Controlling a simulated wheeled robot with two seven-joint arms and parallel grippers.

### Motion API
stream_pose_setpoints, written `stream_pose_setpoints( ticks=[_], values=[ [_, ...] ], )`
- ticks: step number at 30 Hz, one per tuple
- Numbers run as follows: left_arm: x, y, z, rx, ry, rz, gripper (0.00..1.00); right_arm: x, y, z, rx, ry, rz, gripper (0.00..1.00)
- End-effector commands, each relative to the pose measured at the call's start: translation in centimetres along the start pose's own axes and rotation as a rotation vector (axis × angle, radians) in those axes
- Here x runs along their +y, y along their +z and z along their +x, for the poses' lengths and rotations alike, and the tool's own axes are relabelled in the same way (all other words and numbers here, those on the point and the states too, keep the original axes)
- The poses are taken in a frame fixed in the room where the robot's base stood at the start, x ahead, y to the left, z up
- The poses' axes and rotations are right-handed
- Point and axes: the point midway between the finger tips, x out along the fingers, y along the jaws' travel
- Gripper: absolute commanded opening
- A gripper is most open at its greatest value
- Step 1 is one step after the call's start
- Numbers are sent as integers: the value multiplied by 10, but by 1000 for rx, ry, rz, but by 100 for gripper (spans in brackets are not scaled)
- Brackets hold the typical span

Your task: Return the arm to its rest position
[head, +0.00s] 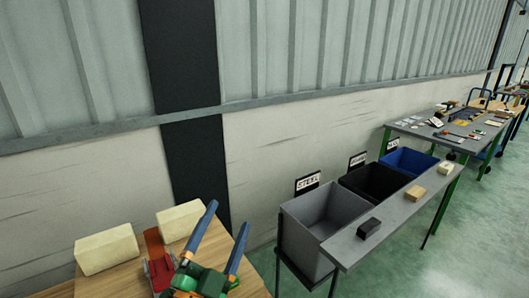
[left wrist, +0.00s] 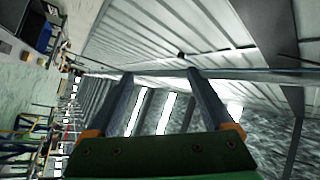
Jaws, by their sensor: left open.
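My left gripper (head: 222,236) is in the lower middle of the head view, above the wooden table. Its two blue-grey fingers are spread apart and point up and away. In the left wrist view the same open fingers (left wrist: 160,80) show with nothing between them, against the ribbed wall and the roof. My right gripper is in neither view.
A wooden table (head: 120,280) carries two cream blocks (head: 107,250) (head: 181,221) and a red tool (head: 158,262) close to my left gripper. Grey (head: 293,232), black and blue bins stand behind a narrow grey shelf (head: 400,212) with small blocks. A cluttered workbench (head: 420,130) stands farther right. Green floor (head: 470,240) is clear.

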Motion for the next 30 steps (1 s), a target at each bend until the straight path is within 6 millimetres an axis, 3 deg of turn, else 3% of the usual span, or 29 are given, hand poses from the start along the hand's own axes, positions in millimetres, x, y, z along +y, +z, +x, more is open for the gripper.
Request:
stream_pose_setpoints(
  ticks=[1, 3, 6, 11, 18, 19, 26, 30],
  values=[
    [9, 45, -20, -213, 27, -115, 85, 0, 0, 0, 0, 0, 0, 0],
    [28, 99, -60, -497, 81, -256, 85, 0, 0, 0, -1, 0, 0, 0],
    [59, 144, -123, -817, 171, -401, 85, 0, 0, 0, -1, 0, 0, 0],
    [98, 165, -214, -1180, 319, -552, 85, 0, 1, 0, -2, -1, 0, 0],
    [130, 144, -329, -1581, 544, -697, 85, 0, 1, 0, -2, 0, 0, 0],
    [135, 144, -337, -1611, 564, -704, 85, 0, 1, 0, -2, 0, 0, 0],
    [197, 197, -362, -1647, 592, -691, 85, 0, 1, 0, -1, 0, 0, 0],
    [237, 226, -397, -1677, 617, -682, 85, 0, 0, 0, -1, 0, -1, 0]
  ],
)
